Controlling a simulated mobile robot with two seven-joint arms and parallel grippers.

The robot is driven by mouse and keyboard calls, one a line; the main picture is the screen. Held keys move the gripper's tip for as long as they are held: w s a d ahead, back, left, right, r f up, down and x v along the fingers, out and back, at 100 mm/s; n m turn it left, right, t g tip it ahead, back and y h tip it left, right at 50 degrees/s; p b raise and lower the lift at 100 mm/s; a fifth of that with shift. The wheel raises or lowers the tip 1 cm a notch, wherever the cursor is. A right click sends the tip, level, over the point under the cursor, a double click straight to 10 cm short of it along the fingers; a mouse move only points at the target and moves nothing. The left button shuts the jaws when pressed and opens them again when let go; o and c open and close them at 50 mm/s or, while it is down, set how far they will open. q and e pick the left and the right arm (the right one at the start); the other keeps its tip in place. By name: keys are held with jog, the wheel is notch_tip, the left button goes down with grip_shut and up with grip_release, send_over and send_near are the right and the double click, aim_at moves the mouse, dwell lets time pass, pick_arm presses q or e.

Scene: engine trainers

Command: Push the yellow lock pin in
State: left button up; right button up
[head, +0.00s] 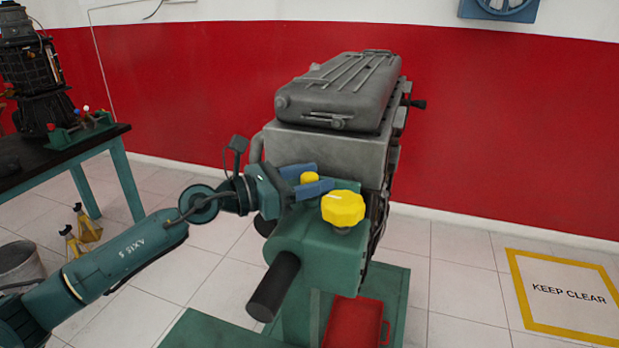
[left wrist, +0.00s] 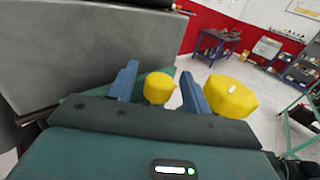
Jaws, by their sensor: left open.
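The yellow lock pin (head: 310,178) shows as a small round yellow knob on the green stand head beside the grey engine. My left gripper (head: 322,177) reaches in from the left with its two blue fingers apart, one on each side of the knob. In the left wrist view the small yellow knob (left wrist: 159,88) stands between the fingers, with visible gaps to both. A larger faceted yellow knob (head: 343,208) sits just right of the fingers, and also shows in the left wrist view (left wrist: 231,97). The pin's shaft is hidden. My right gripper is not in view.
The grey engine (head: 335,145) rises right behind the gripper. A black cylindrical handle (head: 274,287) sticks out below it. A red tray (head: 355,322) lies on the stand's base. A dark-topped workbench (head: 60,160) stands at the left. The floor at the right is open.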

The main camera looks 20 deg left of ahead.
pick_arm(q)
jog(key=shift+a, duration=0.1)
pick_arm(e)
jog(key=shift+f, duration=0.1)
pick_arm(q)
jog(key=shift+s+a+f, duration=0.15)
jog(key=shift+s+a, duration=0.1)
jog(key=shift+s, duration=0.05)
jog(key=b+v, duration=0.7)
jog(key=v, duration=0.5)
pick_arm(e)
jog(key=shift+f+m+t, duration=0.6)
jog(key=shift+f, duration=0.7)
pick_arm(q)
jog(key=shift+s, duration=0.15)
